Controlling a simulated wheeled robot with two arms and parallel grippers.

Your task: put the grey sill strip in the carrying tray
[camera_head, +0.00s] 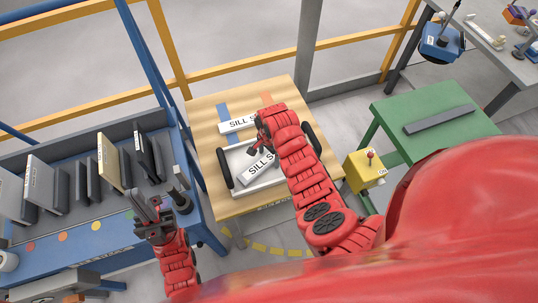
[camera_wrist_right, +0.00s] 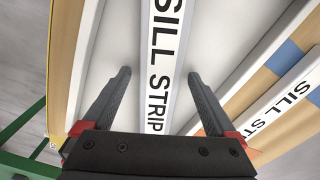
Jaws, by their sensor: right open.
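A strip labelled SILL STRIP (camera_head: 258,170) lies slantwise inside the white carrying tray (camera_head: 238,160), partly hidden by my right arm. In the right wrist view this strip (camera_wrist_right: 162,70) has a white label and thin grey edges, and it passes between my fingers. My right gripper (camera_head: 262,140) is open over the tray, with one finger on each side of the strip; it also shows in the right wrist view (camera_wrist_right: 158,85). A second SILL-labelled strip (camera_head: 238,124) lies behind the tray. My left gripper (camera_head: 152,208) is by the blue rack, apart from the strips; its opening is unclear.
The tray, with black side handles, stands on a wooden table (camera_head: 205,115) marked with blue and orange bands. A blue rack (camera_head: 100,236) of upright slabs stands left. A green table (camera_head: 395,110) bears a dark grey strip (camera_head: 440,119). A yellow control box (camera_head: 364,172) stands between.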

